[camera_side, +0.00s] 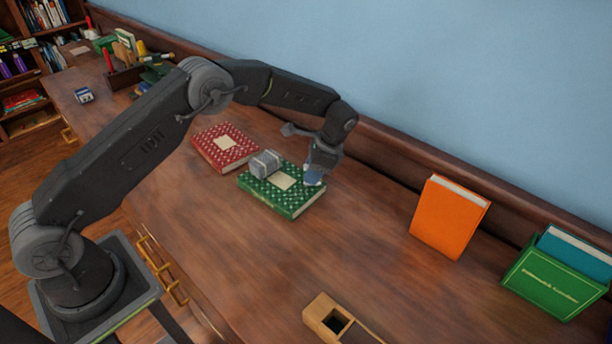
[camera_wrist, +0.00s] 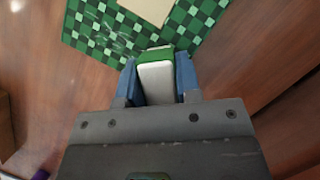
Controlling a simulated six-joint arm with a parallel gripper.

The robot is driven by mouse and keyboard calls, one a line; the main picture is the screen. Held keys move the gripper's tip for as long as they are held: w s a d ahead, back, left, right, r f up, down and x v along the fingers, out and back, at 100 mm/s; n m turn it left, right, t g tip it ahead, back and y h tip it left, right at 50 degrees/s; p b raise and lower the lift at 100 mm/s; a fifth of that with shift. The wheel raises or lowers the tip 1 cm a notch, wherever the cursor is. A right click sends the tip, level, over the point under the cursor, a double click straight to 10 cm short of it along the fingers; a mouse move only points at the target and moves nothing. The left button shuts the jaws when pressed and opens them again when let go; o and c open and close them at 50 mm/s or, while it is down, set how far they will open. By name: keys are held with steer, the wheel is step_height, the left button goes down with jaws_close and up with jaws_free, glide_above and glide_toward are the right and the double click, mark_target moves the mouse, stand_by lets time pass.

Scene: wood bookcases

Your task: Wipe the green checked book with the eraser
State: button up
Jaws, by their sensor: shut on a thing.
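The green checked book (camera_side: 283,203) lies flat on the desk with a pale label on its cover. It fills the top of the wrist view (camera_wrist: 90,30), where faint whitish smears show on the checks. My gripper (camera_side: 314,172) is at the book's right end. Its blue fingers, seen in the wrist view (camera_wrist: 157,80), are shut on the eraser (camera_wrist: 156,82), a white block with a green end. The eraser's far end overlaps the book's near edge in the wrist view. Whether it touches the cover I cannot tell.
A grey banded block (camera_side: 266,163) appears at the green book's back left. A red patterned book (camera_side: 224,147) lies behind left. An orange book (camera_side: 449,217) and a green box (camera_side: 553,281) stand right. A wooden holder (camera_side: 328,316) is at the front. Desk between is clear.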

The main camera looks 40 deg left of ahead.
steer(key=shift+s+d, duration=0.15)
steer(key=shift+s, duration=2.3)
steer(key=shift+s+d, duration=0.15)
steer(key=shift+s, duration=2.25)
step_height(320, 180, up, 8)
